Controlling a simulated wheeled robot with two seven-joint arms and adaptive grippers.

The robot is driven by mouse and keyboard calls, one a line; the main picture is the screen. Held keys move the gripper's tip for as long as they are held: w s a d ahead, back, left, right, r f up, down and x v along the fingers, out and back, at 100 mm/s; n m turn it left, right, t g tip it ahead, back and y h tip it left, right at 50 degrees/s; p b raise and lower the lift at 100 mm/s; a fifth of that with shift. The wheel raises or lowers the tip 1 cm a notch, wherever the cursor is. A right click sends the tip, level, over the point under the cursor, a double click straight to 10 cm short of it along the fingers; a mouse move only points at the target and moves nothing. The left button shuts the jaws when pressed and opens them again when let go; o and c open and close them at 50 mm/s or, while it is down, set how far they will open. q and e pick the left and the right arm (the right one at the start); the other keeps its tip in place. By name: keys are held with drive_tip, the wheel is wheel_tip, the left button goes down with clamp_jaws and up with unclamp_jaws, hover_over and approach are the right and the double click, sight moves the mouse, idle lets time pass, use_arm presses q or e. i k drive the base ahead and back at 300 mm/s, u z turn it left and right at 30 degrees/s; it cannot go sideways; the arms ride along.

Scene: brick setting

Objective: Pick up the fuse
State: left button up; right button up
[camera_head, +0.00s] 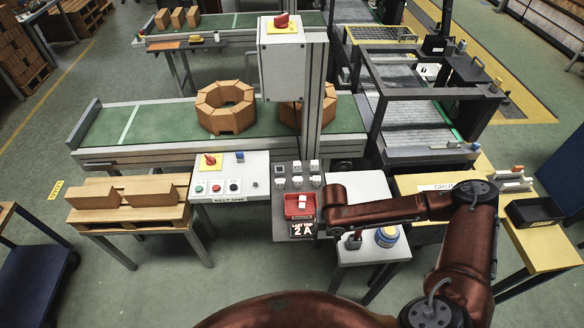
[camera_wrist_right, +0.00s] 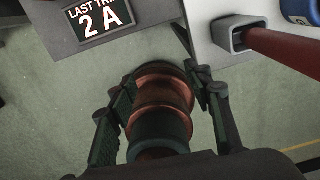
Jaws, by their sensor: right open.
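A red tray (camera_head: 289,211) on the grey panel stand in the middle of the head view holds small white pieces (camera_head: 302,205) that look like fuses. Several small white-topped units (camera_head: 297,181) stand in rows on the panel behind it. They are too small for me to tell which is the fuse. My right gripper (camera_wrist_right: 155,62) is open, with its fingers apart in the right wrist view and no fuse between them. In the head view my right arm reaches in from the right and ends just right of the tray, where it hides the gripper's fingertips. My left gripper is out of view.
A "LAST TRIP 2 A" display (camera_head: 302,229) is in front of the tray and also shows in the right wrist view (camera_wrist_right: 98,18). A grey holder (camera_wrist_right: 236,36) with a red handle is close on the right. A control box (camera_head: 233,187) stands left.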

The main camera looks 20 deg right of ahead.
sight(298, 180)
drive_tip(key=i, duration=1.05)
